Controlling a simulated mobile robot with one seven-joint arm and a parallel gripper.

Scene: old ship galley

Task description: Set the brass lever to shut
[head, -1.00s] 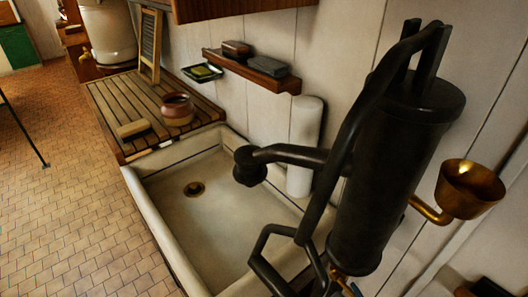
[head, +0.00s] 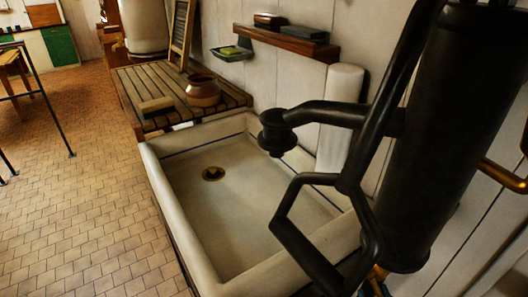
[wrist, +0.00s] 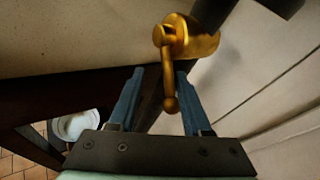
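The brass lever (wrist: 169,80) shows in the wrist view, hanging down from a brass valve body (wrist: 195,42) and ending in a small ball. My gripper (wrist: 160,74) is open, with its two blue fingers spread either side of the lever in the picture. The lever is closer to the right finger, and I cannot tell whether they touch. In the head view only a bit of brass (head: 378,273) shows at the bottom, under the black pump cylinder (head: 450,130); the lever itself is not clear there.
A pale sink (head: 235,210) lies left of the pump, under its black spout (head: 320,113). A slatted board (head: 150,92) with a pot (head: 203,91) stands behind it. A wooden shelf (head: 285,42) is on the wall. A white basin (wrist: 75,124) shows low in the wrist view.

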